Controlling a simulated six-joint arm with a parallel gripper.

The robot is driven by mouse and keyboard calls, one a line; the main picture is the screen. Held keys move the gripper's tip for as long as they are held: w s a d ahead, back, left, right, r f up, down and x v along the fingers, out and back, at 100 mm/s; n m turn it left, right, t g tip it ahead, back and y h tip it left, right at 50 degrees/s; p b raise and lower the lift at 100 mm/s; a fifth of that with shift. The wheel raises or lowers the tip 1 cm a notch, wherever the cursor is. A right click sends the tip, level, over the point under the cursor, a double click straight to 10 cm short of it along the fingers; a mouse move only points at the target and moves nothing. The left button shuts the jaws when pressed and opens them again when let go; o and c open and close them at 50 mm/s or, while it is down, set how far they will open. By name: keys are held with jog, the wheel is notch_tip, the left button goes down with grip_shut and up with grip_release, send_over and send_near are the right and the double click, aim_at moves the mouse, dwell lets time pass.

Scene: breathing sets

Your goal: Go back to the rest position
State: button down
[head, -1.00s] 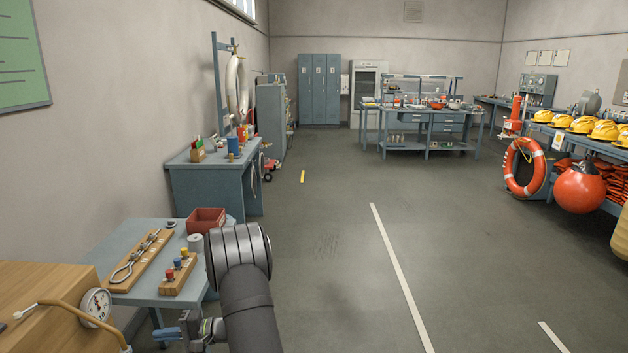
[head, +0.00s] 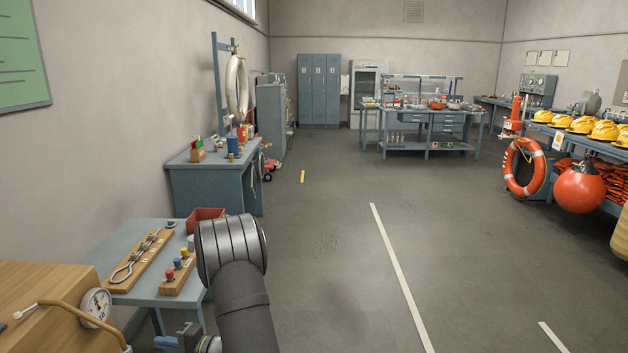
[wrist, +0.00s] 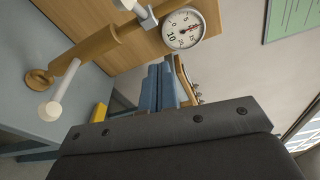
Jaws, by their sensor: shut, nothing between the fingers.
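My gripper (wrist: 159,72) shows in the wrist view with its two blue fingers side by side, shut and empty. A little blue part of it shows at the bottom edge of the head view, left of my dark arm; the rest is cut off. The same gauge (head: 96,306) shows at the lower left in the head view.
A blue-grey table (head: 122,238) at the left holds a wooden board with a metal loop (head: 141,258), a block with coloured knobs (head: 178,274) and a red bin (head: 205,220), partly behind my arm. The floor (head: 330,250) to the right is open.

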jog(key=s+d+m+t, duration=0.2)
jog(key=s+d, duration=0.6)
jog(key=s, duration=0.3)
jog(key=shift+w+a+n+g, duration=3.3)
jog(key=shift+w+a+g, duration=2)
jog(key=shift+w, duration=3.3)
jog(key=shift+w+d+f+t+h, duration=0.15)
jog(key=shift+w+d+t, duration=0.3)
jog(key=shift+d, duration=0.35)
jog(key=shift+w+d+f+t+h, duration=0.15)
jog(key=shift+w+d+t, duration=0.1)
jog(key=shift+w+d, duration=0.4)
jog(key=shift+s+d, duration=0.1)
jog(key=shift+s, duration=0.05)
jog(key=s+m+t, duration=0.3)
jog(key=s+t, duration=0.2)
jog(key=s, duration=0.2)
jog(key=shift+a+r+m+t, duration=0.3)
jog(key=shift+a+m+t, duration=0.1)
jog(key=shift+a, duration=0.05)
